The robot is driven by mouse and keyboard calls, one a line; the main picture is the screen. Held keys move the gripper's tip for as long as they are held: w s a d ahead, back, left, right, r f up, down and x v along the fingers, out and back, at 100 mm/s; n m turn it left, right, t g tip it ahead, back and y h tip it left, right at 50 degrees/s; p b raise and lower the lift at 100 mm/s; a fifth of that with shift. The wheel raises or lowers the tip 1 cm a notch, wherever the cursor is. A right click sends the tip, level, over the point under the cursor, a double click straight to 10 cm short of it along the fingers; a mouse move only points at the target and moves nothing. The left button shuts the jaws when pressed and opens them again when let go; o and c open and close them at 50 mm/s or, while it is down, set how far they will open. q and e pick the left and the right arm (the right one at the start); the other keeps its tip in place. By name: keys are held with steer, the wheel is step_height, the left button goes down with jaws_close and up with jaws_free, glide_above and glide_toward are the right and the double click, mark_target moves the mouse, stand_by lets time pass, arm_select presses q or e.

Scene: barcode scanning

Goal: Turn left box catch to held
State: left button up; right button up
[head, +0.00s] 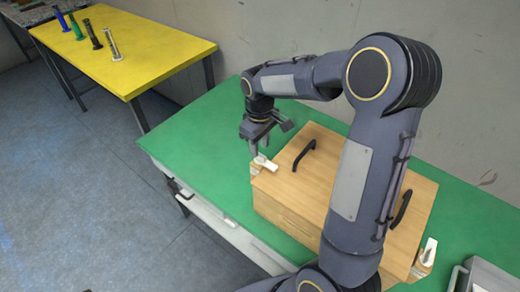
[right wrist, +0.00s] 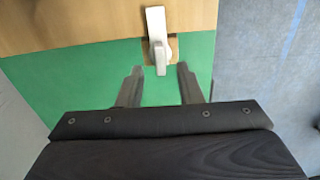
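A wooden box (head: 285,203) stands on the green table. Its left catch (head: 263,163) is a small white lever at the box's left end. In the right wrist view the catch (right wrist: 157,30) runs from the wooden top over the edge, its near end close to the gap between my fingertips. My right gripper (head: 260,150) points down just above the catch in the head view. In the right wrist view the gripper (right wrist: 159,70) is open, with nothing held between its fingers. The right catch (head: 428,252) is at the box's other end. My left gripper is not in view.
The box top has two black handles (head: 303,153), one partly behind my right arm. The green table (head: 200,130) is clear left of the box. A grey object (head: 483,275) sits at the lower right. A yellow table (head: 150,45) holds several upright coloured items.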

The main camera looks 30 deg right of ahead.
mark_target(260, 155)
step_height(260, 155, up, 5)
steer(key=shift+f, duration=0.1)
stand_by(0.6)
steer(key=s+a+r+m+t+y, duration=0.1)
steer(key=s+a+m+t+y, duration=0.1)
steer(key=s, duration=0.9)
steer(key=s+a+r+m+t+y, duration=0.1)
steer(key=s+a+m+t, duration=0.2)
steer(key=s, duration=0.8)
steer(key=shift+s+a+r+m+t+y, duration=0.15)
steer(key=shift+a+r+m+t+y, duration=0.35)
steer(key=shift+a, duration=0.6)
